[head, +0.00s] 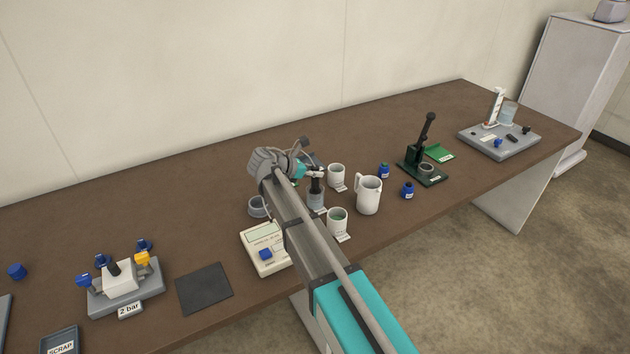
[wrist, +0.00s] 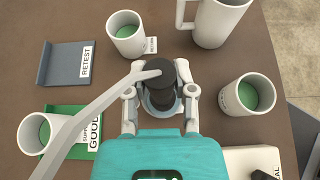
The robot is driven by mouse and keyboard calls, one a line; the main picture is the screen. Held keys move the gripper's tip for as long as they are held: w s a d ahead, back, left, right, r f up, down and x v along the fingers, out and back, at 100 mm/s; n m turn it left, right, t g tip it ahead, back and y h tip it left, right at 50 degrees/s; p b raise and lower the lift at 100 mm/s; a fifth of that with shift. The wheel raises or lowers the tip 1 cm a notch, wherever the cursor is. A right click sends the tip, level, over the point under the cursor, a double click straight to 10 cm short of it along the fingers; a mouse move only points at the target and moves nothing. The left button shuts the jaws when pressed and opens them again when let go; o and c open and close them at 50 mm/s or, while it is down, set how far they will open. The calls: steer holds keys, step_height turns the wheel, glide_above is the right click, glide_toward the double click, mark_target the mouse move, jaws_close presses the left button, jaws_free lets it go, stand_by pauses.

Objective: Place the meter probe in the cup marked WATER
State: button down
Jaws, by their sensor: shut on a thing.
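My gripper (wrist: 160,98) is shut on the black meter probe (wrist: 163,75), one finger on each side. In the head view the dark probe (head: 316,184) is upright above a grey cylinder (head: 316,201). In the wrist view a grey-blue round rim (wrist: 160,110) shows around its lower part; I cannot tell whether the tip is inside. White cups with green liquid stand around it: one at upper left (wrist: 126,36), one at right (wrist: 247,94), one at lower left (wrist: 38,133). Their small labels are mostly unreadable; I cannot identify the WATER cup.
A white jug (head: 369,196) stands right of my gripper. The cream meter box (head: 262,247) and a grey round holder (head: 257,206) are at left. A grey RETEST tray (wrist: 62,65) and green GOOD tray (wrist: 80,145) lie close by. A grey band crosses the wrist view.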

steer(key=shift+f+b, duration=1)
steer(key=shift+f, duration=0.3)
steer(key=shift+f, duration=0.15)
steer(key=shift+c, duration=2.2)
jaws_free()
steer(key=shift+r, duration=0.2)
steer(key=shift+a+r, duration=0.1)
steer(key=p+v, duration=0.5)
steer(key=v, duration=0.6)
steer(key=shift+s+a+r+p, duration=0.15)
steer(key=shift+s+a+p, duration=0.1)
steer(key=shift+p, duration=0.15)
